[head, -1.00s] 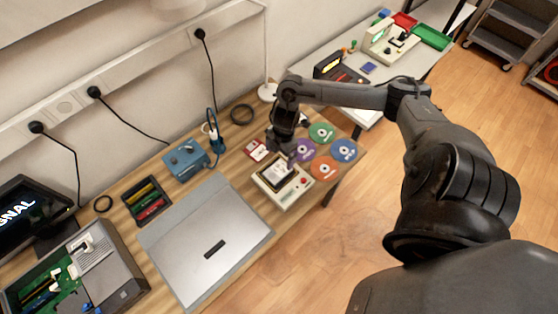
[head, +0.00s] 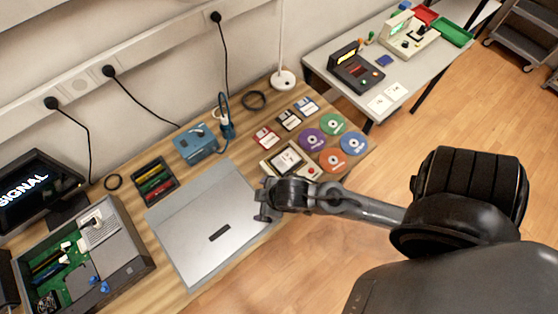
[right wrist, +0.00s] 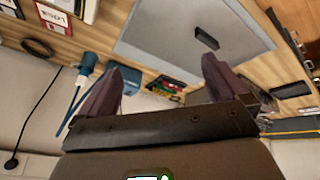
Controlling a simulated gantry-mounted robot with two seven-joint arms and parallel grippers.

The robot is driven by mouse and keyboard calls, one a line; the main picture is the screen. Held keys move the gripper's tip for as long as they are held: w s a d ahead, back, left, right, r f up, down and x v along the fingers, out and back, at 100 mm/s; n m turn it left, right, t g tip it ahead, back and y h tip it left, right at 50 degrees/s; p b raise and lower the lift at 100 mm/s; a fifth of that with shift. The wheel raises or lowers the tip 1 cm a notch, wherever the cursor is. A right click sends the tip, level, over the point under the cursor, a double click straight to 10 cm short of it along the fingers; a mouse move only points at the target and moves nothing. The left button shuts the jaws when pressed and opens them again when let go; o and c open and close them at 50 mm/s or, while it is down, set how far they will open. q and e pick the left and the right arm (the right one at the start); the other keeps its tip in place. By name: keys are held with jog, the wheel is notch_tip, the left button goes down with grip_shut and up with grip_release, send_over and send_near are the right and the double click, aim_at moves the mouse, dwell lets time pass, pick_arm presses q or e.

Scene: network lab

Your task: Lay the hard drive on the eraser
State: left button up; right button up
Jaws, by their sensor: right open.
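The hard drive (head: 289,158), a flat block with a pale label and dark rim, lies on top of a beige box with a red button, which looks like the eraser (head: 311,171). Part of the box's front side is hidden behind my right arm in the head view. My right gripper (head: 262,202) is open and empty, apart from the drive, over the right edge of the large grey panel. In the right wrist view its two fingers (right wrist: 163,82) are spread with nothing between them. My left gripper is not in view.
The grey panel (head: 190,253) lies left of the box. Floppy disks (head: 289,120) and several coloured discs (head: 312,139) lie behind and right of it. A blue box (head: 196,145), a dark tray (head: 155,180) and an open computer case (head: 85,262) stand further left.

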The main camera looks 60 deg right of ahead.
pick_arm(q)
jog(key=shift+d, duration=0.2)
pick_arm(e)
jog(key=s+m, duration=0.1)
jog(key=s+m+g, duration=0.1)
jog(key=s, duration=0.1)
jog(key=s+r, duration=0.1)
jog(key=shift+s+d+r+m+g, duration=0.1)
jog(key=shift+s+d+m+g, duration=0.2)
jog(key=shift+s+m, duration=0.1)
